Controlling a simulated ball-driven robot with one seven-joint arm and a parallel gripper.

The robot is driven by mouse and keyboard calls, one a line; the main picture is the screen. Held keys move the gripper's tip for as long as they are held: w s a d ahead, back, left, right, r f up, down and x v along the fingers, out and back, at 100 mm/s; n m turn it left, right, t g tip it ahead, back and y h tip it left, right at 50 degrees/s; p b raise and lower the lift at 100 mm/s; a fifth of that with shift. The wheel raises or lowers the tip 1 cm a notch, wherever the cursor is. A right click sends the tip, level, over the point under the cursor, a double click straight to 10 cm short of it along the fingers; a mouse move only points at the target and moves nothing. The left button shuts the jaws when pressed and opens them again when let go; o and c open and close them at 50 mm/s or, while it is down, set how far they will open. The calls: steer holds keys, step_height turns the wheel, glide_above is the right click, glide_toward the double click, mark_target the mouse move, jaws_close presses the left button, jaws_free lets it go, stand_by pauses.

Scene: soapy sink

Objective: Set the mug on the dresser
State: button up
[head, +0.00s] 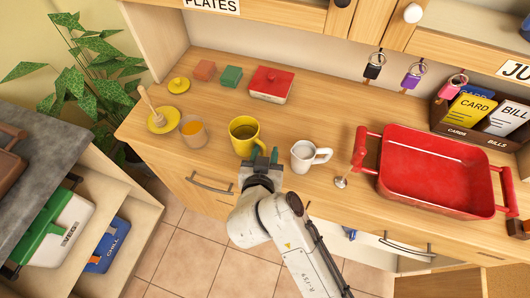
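A yellow mug (240,146) is upright at the front part of the wooden dresser top (330,108), left of a white jug. My gripper (264,156) is at the mug's lower right side, by its handle, near the dresser's front edge. Its fingertips overlap the handle in the picture. I cannot tell whether they grip it, or whether the mug's base touches the wood.
A white jug (303,155) stands close to the right of my gripper, with a red tray (440,207) beyond. A glass of orange liquid (194,132) and a honey dipper on a yellow dish (163,121) are left. A red-lidded box (270,84) is behind.

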steer(key=shift+s+a+r, duration=0.1)
steer(key=shift+s+r, duration=0.1)
steer(key=shift+s, duration=0.05)
steer(key=v, duration=1.1)
steer(key=shift+s, duration=0.25)
